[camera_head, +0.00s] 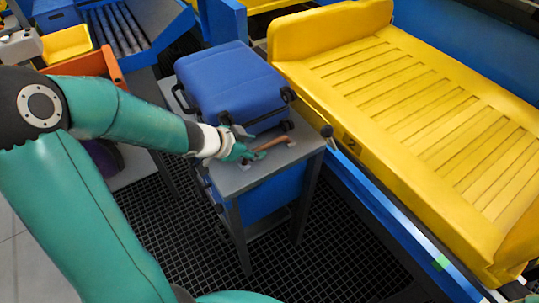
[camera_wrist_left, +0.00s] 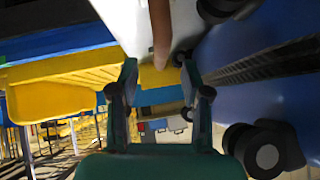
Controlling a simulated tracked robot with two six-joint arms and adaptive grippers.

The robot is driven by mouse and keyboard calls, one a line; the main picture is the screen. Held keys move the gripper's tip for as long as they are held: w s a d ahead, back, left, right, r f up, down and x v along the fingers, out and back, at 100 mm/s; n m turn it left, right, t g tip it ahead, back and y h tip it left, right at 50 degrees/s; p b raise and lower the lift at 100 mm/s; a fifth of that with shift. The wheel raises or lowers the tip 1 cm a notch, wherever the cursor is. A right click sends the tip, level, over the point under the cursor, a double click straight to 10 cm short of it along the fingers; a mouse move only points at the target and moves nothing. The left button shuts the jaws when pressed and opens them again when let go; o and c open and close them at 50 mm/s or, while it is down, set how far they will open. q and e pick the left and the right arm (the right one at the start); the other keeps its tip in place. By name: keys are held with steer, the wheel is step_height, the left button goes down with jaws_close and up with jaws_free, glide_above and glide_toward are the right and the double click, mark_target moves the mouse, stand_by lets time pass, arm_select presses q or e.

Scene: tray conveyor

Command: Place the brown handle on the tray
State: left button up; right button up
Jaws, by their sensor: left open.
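The brown handle (camera_head: 272,143) lies on the grey top of a small table (camera_head: 235,180), in front of a blue suitcase. My left gripper (camera_head: 250,143) is open beside the handle's left end. In the left wrist view the handle (camera_wrist_left: 160,28) appears beyond the fingertips, roughly in line with the gap between the two fingers (camera_wrist_left: 160,82). I cannot tell whether the fingers touch it. The large yellow tray (camera_head: 345,125) sits on the blue conveyor at the right, with nothing on its slatted bed.
The blue suitcase (camera_head: 225,80) fills the back of the table, close to my left gripper. A dark knob (camera_head: 327,131) stands between table and tray. A blue conveyor rail (camera_head: 385,215) runs along the tray. An orange-edged bin (camera_head: 100,65) is at the left, behind my arm.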

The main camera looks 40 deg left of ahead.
mark_target(261, 148)
arm_select(q)
steer(key=b+x, duration=0.3)
steer(key=x, duration=0.1)
steer(key=shift+w+f, duration=0.2)
steer(key=shift+f, duration=0.1)
steer(key=shift+w+d+f, duration=0.1)
steer(key=shift+w+f, duration=0.15)
steer(key=shift+w, duration=0.1)
steer(key=shift+r, duration=0.1)
jaws_close()
